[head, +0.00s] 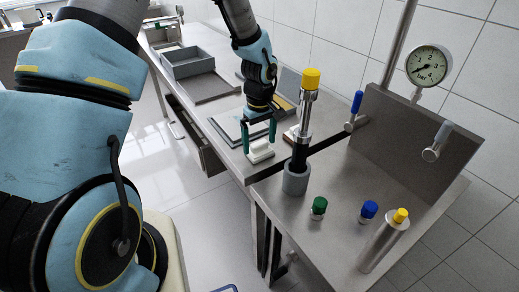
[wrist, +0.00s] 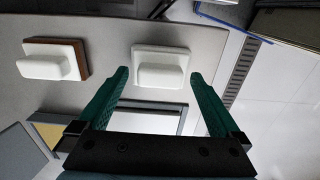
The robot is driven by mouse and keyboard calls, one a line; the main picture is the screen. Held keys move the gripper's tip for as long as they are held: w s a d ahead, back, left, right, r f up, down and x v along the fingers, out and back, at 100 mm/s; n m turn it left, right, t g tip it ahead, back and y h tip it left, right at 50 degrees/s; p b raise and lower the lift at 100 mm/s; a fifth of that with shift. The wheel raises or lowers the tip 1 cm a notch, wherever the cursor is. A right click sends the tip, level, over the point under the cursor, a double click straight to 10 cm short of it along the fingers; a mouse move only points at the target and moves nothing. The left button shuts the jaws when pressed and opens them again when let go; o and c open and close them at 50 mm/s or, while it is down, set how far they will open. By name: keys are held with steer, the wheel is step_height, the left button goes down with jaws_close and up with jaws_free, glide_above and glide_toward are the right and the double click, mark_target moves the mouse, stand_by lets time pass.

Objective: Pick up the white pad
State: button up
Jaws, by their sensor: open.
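An all-white pad (wrist: 160,52) with a raised white grip block lies on the steel bench, centred ahead of my gripper (wrist: 159,75) in the wrist view. In the head view the white pad (head: 260,155) shows just below my gripper (head: 259,138). My gripper is open and empty, its two green fingers pointing down at the bench. The fingertips are on either side of the pad's grip block in the wrist view; I cannot tell how far above it they are. A second pad (wrist: 52,62), white with a brown base, lies to the left in the wrist view.
A metal post with a yellow cap (head: 311,79) stands in a grey collar (head: 295,180) close right of my gripper. A framed plate (head: 232,128) lies left of it. A grey open box (head: 187,62) sits farther back. The bench's front edge is close by.

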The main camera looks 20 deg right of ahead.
mark_target(260, 143)
steer(key=shift+c, duration=0.2)
steer(key=c, duration=1.3)
steer(key=shift+c, duration=0.2)
steer(key=shift+r, duration=0.1)
step_height(260, 143, up, 10)
steer(key=b, duration=0.2)
steer(key=o, duration=0.8)
steer(key=c, duration=0.6)
